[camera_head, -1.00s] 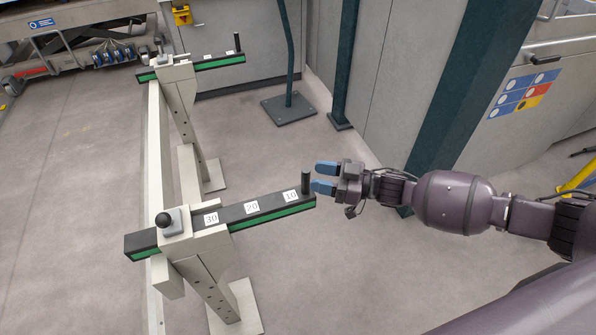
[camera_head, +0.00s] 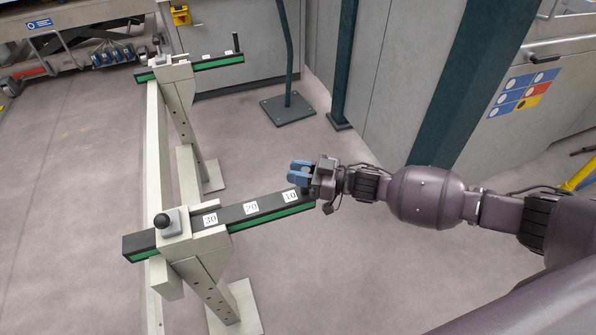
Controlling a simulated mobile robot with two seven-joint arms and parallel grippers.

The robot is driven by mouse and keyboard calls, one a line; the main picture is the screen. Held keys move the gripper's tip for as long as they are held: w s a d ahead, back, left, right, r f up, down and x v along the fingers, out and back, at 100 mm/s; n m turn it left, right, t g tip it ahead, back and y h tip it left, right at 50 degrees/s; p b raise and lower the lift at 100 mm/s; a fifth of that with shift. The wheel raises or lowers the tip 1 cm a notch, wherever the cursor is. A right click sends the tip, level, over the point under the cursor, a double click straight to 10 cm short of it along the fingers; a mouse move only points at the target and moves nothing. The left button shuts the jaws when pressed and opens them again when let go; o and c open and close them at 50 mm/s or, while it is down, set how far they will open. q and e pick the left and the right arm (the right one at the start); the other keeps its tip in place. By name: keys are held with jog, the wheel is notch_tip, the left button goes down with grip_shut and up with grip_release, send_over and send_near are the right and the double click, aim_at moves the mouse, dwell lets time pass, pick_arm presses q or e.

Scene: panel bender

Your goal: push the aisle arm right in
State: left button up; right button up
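The nearer sliding arm (camera_head: 264,211) is a black bar with a green side stripe and labels 30, 20 and 10. It lies across a beige stand (camera_head: 198,250), and its right end sticks out well past the stand. A black knob (camera_head: 169,222) on a grey block sits on the bar near its left end. My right gripper (camera_head: 299,173) is over the bar's right end, its blue fingers apart. It largely hides the upright black peg there, so I cannot tell whether they touch. My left gripper is not in view.
A second, similar arm (camera_head: 215,63) rests on the farther stand (camera_head: 181,95), its peg (camera_head: 236,42) upright. A dark green post with a floor plate (camera_head: 288,108) stands behind. Machine panels fill the right.

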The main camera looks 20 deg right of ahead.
grip_shut()
send_over(215, 215)
jog(key=shift+d+p, duration=0.35)
jog(key=shift+d, duration=0.05)
jog(key=shift+a, duration=0.45)
jog(key=o, duration=0.6)
grip_release()
jog(key=shift+o, duration=0.2)
jog(key=shift+d, duration=0.15)
